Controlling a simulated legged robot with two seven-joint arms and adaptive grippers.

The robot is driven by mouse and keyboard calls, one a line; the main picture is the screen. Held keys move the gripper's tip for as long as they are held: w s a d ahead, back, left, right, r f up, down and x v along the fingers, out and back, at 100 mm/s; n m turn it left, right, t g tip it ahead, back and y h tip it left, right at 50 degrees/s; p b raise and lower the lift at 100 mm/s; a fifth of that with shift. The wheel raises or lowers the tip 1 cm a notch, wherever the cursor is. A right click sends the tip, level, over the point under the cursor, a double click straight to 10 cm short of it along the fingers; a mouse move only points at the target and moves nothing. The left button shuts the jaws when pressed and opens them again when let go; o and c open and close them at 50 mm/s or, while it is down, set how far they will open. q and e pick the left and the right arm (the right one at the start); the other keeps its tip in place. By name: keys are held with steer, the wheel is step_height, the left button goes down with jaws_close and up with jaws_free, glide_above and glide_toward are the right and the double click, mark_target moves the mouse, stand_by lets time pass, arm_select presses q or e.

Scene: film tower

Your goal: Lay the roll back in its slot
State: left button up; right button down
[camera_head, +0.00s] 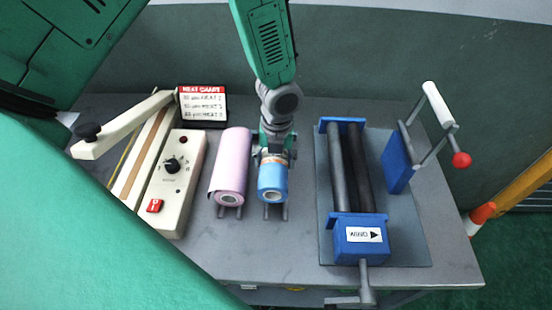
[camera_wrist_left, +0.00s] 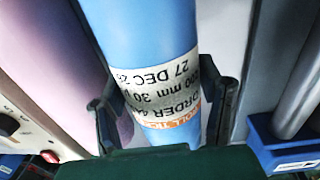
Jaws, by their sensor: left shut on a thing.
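The blue roll (camera_head: 272,182) lies lengthwise at the middle of the grey table, over a pair of grey prongs (camera_head: 275,212) that stick out at its near end. I cannot tell whether it rests on them or hangs just above. My left gripper (camera_head: 273,157) reaches down over the far part of the roll and is shut on it. In the left wrist view the blue roll (camera_wrist_left: 145,35) runs between the two dark fingers, with a printed label and an orange band around it. My right gripper is not in view.
A pink roll (camera_head: 231,163) lies close to the left on similar prongs. Left of it stands a cream sealer (camera_head: 172,180) with a raised arm and a heat chart (camera_head: 203,104) behind. A blue-ended roller machine (camera_head: 360,235) stands to the right, with a narrow gap between.

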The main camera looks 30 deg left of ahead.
arm_select(q)
steer(key=shift+d+f, duration=0.35)
steer(key=shift+f, duration=0.05)
steer(key=shift+a+f+b, duration=0.1)
steer(key=shift+f+b, duration=0.2)
steer(key=shift+b, duration=0.05)
steer(key=o, duration=1.8)
steer(key=shift+a, duration=0.1)
steer(key=r, duration=1.2)
steer(key=shift+w+d, duration=0.2)
steer(key=shift+f, duration=0.1)
